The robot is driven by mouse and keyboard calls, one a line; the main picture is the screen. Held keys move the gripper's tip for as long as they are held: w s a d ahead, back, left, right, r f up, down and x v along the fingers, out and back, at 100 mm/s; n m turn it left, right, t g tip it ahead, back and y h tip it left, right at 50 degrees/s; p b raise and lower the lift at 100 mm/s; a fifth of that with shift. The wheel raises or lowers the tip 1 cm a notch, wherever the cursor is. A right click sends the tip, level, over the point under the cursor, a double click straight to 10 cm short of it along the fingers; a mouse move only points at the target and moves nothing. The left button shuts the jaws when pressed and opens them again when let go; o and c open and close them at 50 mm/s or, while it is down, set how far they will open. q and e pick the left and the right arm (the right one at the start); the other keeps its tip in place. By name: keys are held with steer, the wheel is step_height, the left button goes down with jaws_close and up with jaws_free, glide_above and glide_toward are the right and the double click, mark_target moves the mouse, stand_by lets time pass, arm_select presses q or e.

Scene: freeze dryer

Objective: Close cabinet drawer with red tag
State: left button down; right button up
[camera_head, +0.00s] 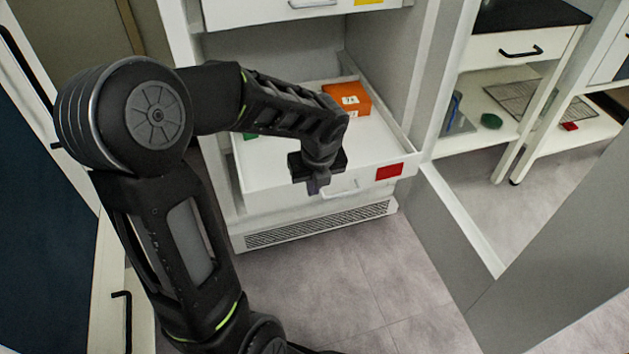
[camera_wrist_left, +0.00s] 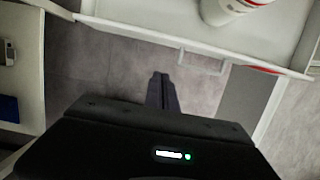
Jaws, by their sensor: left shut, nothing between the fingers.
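The white cabinet drawer (camera_head: 372,150) with the red tag (camera_head: 389,171) is pulled out near the cabinet's bottom. Its handle (camera_head: 345,187) is on the front panel, left of the tag. My left gripper (camera_head: 318,188) is shut and empty, at the drawer's front just left of the handle; my wrist hides part of the front edge. In the left wrist view my shut fingers (camera_wrist_left: 161,78) point toward the drawer front (camera_wrist_left: 130,32), with floor showing between, and the handle (camera_wrist_left: 200,66) lies to their right. My right gripper is not in view.
An orange box (camera_head: 347,98) and a partly hidden green item lie in the drawer. A white container (camera_wrist_left: 225,9) shows in it in the left wrist view. A drawer with a yellow tag (camera_head: 368,1) is above. An open grey door (camera_head: 455,215) stands right; floor in front is clear.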

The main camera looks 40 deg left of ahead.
arm_select(q)
steer(key=w+a+f, duration=0.1)
steer(key=w+a+f+b, duration=0.1)
steer(key=a+f, duration=0.1)
steer(key=a, duration=0.1)
steer(key=shift+w+f+b, duration=0.1)
steer(key=shift+w+b, duration=0.25)
steer(key=shift+w, duration=0.05)
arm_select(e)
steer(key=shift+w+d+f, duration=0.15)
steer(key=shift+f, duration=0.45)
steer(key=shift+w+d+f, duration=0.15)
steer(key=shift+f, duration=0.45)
arm_select(q)
steer(key=shift+a, duration=0.1)
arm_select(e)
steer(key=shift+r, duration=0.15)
